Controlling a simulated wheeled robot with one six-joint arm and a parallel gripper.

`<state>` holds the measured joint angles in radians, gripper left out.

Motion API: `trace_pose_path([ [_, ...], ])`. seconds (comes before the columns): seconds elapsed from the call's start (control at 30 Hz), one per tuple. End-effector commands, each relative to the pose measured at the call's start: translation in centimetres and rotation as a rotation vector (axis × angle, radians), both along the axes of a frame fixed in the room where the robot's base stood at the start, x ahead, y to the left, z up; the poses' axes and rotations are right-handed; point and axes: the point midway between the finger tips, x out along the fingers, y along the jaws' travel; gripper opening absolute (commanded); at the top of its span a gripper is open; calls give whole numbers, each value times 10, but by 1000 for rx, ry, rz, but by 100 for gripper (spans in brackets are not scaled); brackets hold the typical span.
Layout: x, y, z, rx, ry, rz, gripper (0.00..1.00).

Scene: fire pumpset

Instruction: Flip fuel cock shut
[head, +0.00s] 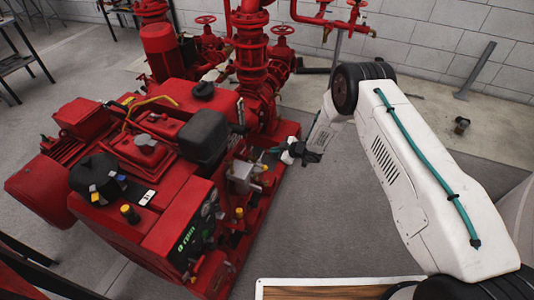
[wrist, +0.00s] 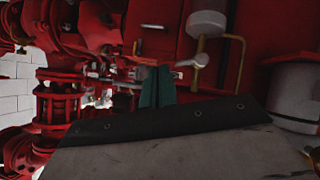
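My gripper (head: 275,150) reaches in from the right at the side of the red engine and pump set. In the wrist view its two teal fingers (wrist: 157,87) lie side by side with no clear gap, and I see nothing held between them. A small pale metal lever (wrist: 197,61), which looks like the fuel cock, sits just right of the fingertips on a thin brass-coloured pipe (wrist: 241,58). The lever and fingertips look close; I cannot tell whether they touch. In the head view I cannot make out the cock clearly.
The red engine (head: 185,225) and its skid fill the left side. Red pump piping (head: 252,60) stands behind. A grey cylinder (wrist: 206,24) hangs above the lever, and a larger grey canister (wrist: 297,92) is at right. Floor (head: 325,215) is clear between the skid and my arm.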

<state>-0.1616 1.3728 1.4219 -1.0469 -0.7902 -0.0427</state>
Motion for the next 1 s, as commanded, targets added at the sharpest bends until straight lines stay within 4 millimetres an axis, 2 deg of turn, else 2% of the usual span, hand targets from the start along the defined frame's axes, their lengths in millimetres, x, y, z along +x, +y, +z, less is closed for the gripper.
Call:
trace_pose_path([
  [0.03, 1, -6, -2, -1, -2, -6, 0],
  [0.37, -2, -2, -3, 0, -1, -3, 0],
  [0.7, -14, 3, -8, -2, -2, -4, 0],
  [1.0, -14, 2, -8, -2, -2, -5, 0],
])
